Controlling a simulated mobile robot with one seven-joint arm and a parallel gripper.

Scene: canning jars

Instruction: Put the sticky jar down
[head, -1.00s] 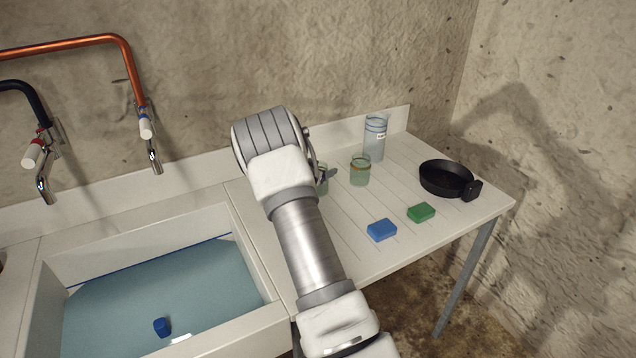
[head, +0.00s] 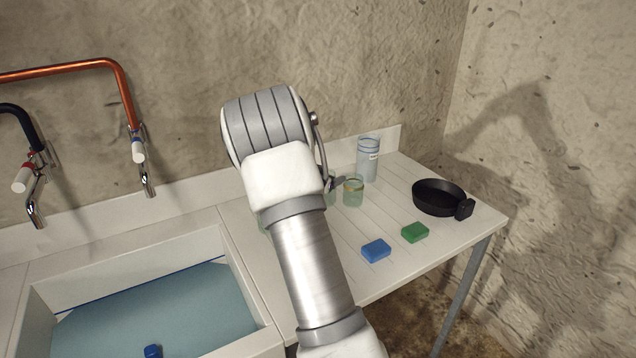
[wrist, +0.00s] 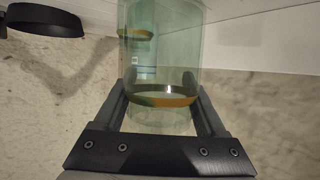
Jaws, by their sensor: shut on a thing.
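My gripper (wrist: 160,88) is shut on a greenish glass jar (wrist: 160,55) with an amber smeared band round it; one dark finger lies on each side. I take this for the sticky jar. In the head view my arm hides most of the held jar and the gripper. Another green-tinted jar (head: 353,194) with an amber band near its top stands upright on the white drainboard (head: 400,268), just right of my gripper. Whether the held jar touches the board cannot be told.
A tall clear container (head: 368,162) with a label stands behind the jar. A black pan (head: 438,199) is at the right, with a green block (head: 415,232) and a blue block (head: 375,250) in front. A water-filled sink (head: 150,310) lies left under taps (head: 138,150).

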